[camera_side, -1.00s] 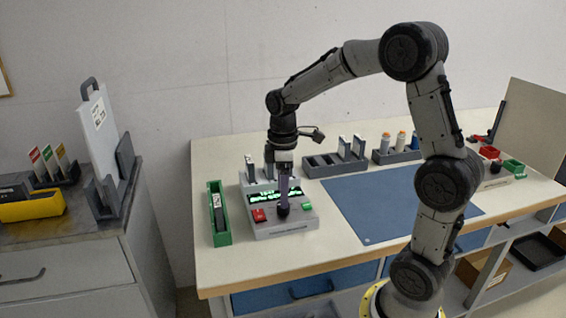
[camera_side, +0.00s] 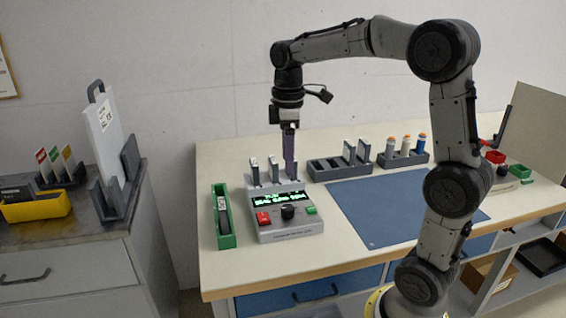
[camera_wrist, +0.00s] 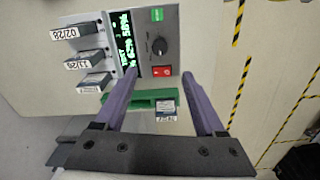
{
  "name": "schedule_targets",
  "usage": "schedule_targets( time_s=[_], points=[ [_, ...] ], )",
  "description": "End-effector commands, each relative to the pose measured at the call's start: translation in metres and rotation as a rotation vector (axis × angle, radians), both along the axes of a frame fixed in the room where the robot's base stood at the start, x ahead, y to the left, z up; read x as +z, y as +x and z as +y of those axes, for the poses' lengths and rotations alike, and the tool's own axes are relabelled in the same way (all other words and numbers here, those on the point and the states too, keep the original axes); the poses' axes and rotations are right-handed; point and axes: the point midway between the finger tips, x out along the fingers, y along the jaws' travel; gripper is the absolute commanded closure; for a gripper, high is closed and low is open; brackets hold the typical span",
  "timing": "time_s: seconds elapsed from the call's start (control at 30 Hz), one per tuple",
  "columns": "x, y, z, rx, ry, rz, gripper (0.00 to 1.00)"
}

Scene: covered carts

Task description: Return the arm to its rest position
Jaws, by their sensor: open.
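My gripper (camera_side: 289,160) points straight down above the rear part of the grey tester box in the side view, its purple fingers clear of the controls. In the wrist view my gripper (camera_wrist: 160,78) shows its two purple fingers spread apart with nothing between their tips. The tester box (camera_side: 290,225) has a lit green display (camera_side: 279,200), a red button (camera_side: 263,218), a black knob (camera_side: 288,212) and a green button (camera_side: 311,210). Several labelled modules (camera_wrist: 90,58) stand in its slots. My arm is bent high over the bench.
A green tray (camera_side: 222,222) with a dark module lies left of the tester. A blue mat (camera_side: 385,215) covers the bench middle and is clear. A dark rack (camera_side: 335,170) and a bottle holder (camera_side: 404,157) stand behind it. A side cabinet (camera_side: 60,260) stands at left.

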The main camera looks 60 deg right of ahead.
Motion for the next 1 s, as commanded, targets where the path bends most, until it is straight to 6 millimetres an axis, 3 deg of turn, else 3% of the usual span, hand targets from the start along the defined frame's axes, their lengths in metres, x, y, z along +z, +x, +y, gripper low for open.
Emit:
schedule_targets(
  time_s=[0.17, 0.37, 0.53, 0.7, 0.87, 1.0],
  points=[
    [0.028, -0.012, 0.022, 0.052, -0.021, -0.075, 0.28],
    [0.051, -0.073, 0.065, 0.062, -0.038, -0.215, 0.28],
    [0.038, -0.129, 0.091, -0.075, -0.007, -0.351, 0.28],
    [0.003, -0.170, 0.103, -0.297, 0.068, -0.451, 0.28],
    [-0.024, -0.178, 0.103, -0.508, 0.124, -0.463, 0.28],
    [-0.022, -0.174, 0.103, -0.588, 0.149, -0.478, 0.28]
  ],
)
